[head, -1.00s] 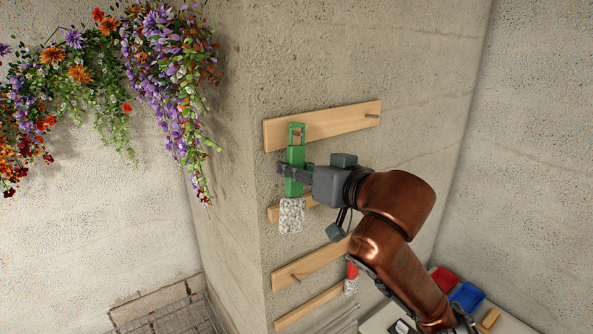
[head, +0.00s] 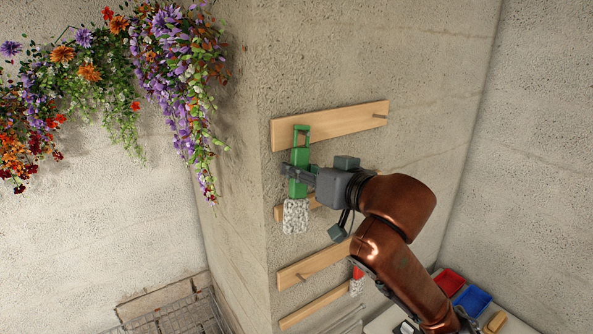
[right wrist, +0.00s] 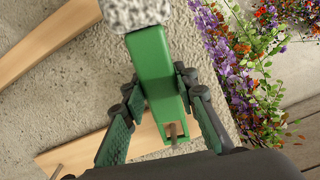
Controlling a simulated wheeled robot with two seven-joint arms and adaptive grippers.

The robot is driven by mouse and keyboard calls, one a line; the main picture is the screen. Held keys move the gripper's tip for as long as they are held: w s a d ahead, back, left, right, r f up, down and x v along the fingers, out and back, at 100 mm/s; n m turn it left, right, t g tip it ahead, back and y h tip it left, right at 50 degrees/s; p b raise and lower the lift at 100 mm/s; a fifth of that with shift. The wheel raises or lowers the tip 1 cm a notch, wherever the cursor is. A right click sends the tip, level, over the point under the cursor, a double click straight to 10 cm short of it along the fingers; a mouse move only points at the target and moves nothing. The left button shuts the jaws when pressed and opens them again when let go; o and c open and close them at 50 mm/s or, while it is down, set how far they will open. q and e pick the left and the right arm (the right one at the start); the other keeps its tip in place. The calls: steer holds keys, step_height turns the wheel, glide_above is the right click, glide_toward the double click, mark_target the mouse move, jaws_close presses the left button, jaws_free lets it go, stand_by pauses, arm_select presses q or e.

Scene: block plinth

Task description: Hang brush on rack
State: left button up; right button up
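The brush (head: 299,186) has a green handle with an open loop at the top and grey-white speckled bristles at the bottom. It is upright in front of the rack's top wooden board (head: 340,124). My right gripper (head: 298,172) is shut on the handle, with one finger on each side in the right wrist view (right wrist: 158,84). There, a peg (right wrist: 173,134) shows inside the handle's loop. I cannot tell whether the loop rests on it. Another peg (head: 380,116) at the board's right end is bare. My left gripper is not in view.
Lower wooden boards (head: 313,265) with pegs are on the same wall. A red-handled brush (head: 357,279) hangs low behind my right arm. Red (head: 450,281) and blue (head: 472,299) trays lie at the lower right. Hanging flowers (head: 178,90) are left of the wall corner.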

steer(key=o, duration=0.5)
steer(key=shift+c, duration=0.2)
steer(key=shift+s+d, duration=0.1)
